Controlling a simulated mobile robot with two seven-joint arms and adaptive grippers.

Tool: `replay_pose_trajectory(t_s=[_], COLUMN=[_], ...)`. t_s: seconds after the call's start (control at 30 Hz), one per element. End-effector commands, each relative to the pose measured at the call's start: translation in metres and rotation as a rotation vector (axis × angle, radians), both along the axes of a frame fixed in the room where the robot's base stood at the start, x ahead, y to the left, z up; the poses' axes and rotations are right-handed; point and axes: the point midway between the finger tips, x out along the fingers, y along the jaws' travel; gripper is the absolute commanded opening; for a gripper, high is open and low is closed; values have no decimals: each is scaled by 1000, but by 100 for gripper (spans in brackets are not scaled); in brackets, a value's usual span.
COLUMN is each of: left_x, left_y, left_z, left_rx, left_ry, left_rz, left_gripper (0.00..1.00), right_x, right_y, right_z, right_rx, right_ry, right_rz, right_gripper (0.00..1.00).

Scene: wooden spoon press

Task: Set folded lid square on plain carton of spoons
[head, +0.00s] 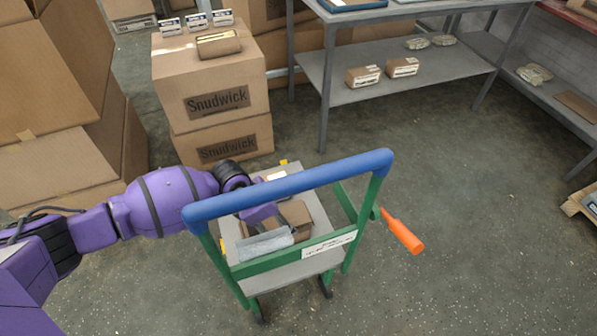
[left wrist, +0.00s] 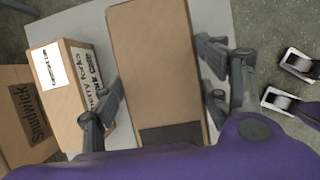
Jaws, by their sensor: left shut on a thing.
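My left gripper (head: 262,214) reaches over the cart's top from the left, partly hidden by the blue handle. In the left wrist view its fingers (left wrist: 163,95) stand on both sides of a long plain brown cardboard piece (left wrist: 155,62) and are shut on it. A dark patch marks its near end. I cannot tell whether this is the lid, the carton or both together. In the head view a brown carton (head: 297,213) shows beside the gripper on the cart. My right gripper is not in view.
The cart (head: 313,277) has a green frame and a blue handle (head: 290,187); a grey wrapped pack (head: 264,246) lies on it. Stacked Snudwick cartons (head: 215,85) stand behind. A labelled forks box (left wrist: 72,85) lies left of the held piece.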

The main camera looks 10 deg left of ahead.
Motion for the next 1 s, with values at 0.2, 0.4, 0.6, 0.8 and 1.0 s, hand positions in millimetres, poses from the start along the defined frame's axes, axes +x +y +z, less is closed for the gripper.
replay_pose_trajectory(t_s=[0.2,0.4,0.6,0.8,1.0], left_x=[0,0,0,0,0], left_y=[0,0,0,0,0], left_z=[0,-7,-11,-10,-10], left_rx=[-1,0,-1,-1,-1], left_ry=[-1,0,-1,-1,-1], left_rz=[0,0,0,-1,0], left_gripper=[48,48,48,86,88], right_x=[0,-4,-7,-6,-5], right_y=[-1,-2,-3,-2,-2], right_z=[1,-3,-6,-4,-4], right_rx=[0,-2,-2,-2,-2], right_ry=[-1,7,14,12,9], right_rz=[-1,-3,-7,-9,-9], right_gripper=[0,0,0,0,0])
